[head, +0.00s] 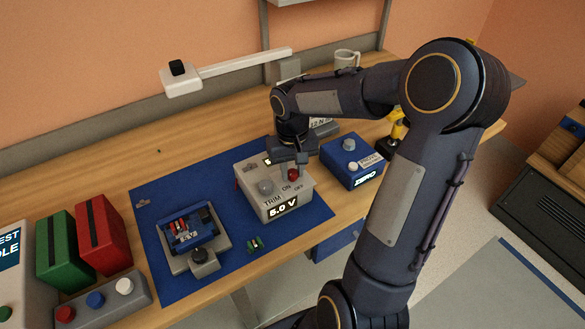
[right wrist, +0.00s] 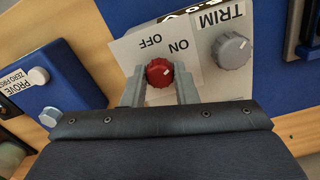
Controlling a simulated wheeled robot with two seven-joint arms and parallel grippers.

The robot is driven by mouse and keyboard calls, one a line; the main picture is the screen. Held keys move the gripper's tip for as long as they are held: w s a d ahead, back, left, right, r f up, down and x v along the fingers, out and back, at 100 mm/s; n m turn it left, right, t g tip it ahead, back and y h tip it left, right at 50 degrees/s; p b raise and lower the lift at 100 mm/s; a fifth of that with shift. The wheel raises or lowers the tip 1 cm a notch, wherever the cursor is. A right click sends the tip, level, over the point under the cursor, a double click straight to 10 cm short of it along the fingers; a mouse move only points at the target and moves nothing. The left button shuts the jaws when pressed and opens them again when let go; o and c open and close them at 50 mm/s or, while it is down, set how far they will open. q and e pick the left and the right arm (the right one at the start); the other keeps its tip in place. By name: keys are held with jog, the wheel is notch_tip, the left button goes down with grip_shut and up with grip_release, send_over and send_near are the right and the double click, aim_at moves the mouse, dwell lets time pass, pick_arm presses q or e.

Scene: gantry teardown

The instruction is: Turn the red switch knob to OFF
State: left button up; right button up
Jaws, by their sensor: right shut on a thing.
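The red switch knob (head: 293,175) sits on top of a grey power box (head: 250,184) whose display reads 5.0 V. In the right wrist view the knob (right wrist: 159,73) has a pale mark on its right side, toward the ON label (right wrist: 179,46). The OFF label (right wrist: 150,40) is to the left of ON. My right gripper (right wrist: 160,80) is shut on the knob, one finger on each side. It also shows from above in the head view (head: 291,163). My left gripper is in neither view.
A grey TRIM knob (head: 265,186) stands beside the red one. A blue ZERO box (head: 350,162) is close on the right. A meter in a grey holder (head: 194,239) lies on the blue mat (head: 160,200). Red and green blocks (head: 102,235) stand at left.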

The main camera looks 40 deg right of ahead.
aim_at(292, 172)
jog(key=n+p, duration=0.1)
jog(key=n, duration=0.4)
jog(key=shift+n, duration=0.4)
jog(key=n+p, duration=0.1)
jog(key=n, duration=0.4)
jog(key=shift+n, duration=0.7)
jog(key=o, duration=1)
notch_tip(292, 172, up, 8)
jog(key=shift+f, duration=0.1)
